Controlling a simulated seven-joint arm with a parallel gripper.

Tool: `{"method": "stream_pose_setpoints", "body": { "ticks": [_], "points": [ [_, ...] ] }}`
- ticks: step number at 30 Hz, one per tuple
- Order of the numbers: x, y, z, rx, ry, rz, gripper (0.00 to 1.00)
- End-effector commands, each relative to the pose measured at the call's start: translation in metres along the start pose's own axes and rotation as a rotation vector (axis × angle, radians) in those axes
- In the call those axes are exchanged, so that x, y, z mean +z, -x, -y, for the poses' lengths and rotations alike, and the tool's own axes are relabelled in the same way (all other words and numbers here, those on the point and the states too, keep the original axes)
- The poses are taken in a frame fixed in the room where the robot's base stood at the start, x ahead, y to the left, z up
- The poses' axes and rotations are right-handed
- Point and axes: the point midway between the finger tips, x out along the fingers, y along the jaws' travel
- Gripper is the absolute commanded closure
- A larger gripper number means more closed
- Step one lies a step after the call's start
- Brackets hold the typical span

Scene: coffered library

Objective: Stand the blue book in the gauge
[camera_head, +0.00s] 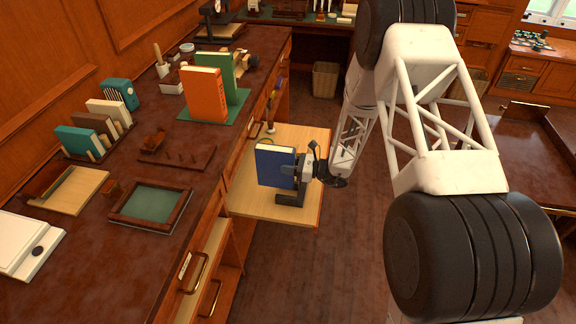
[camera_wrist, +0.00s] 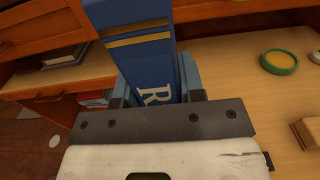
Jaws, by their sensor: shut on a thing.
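The blue book (camera_head: 275,168) is upright over the pull-out wooden board, with its pale page edges on top. My gripper (camera_head: 300,171) is shut on it from the right. In the wrist view, the blue spine (camera_wrist: 137,45) with gold bands and a letter R stands between my fingers (camera_wrist: 158,92). A dark shape (camera_head: 290,198) lies just below the book; I cannot tell whether the book touches the board. I cannot tell for certain which thing is the gauge; a low dark wooden piece with pegs (camera_head: 178,154) lies on the desk to the left.
On the desk are a green-lined tray (camera_head: 150,205), an orange book (camera_head: 205,95) and a green book (camera_head: 229,75) on a green mat, and a rack of several books (camera_head: 92,135). A green-rimmed dish (camera_wrist: 281,62) lies on the board (camera_wrist: 225,60).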

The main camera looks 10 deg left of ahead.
Motion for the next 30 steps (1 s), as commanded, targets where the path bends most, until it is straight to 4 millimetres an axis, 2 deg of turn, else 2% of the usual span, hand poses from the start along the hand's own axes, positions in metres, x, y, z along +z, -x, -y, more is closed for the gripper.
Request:
{"method": "stream_pose_setpoints", "body": {
  "ticks": [30],
  "points": [
    [-0.011, 0.000, 0.001, 0.000, 0.001, 0.001, 1.00]
  ]
}}
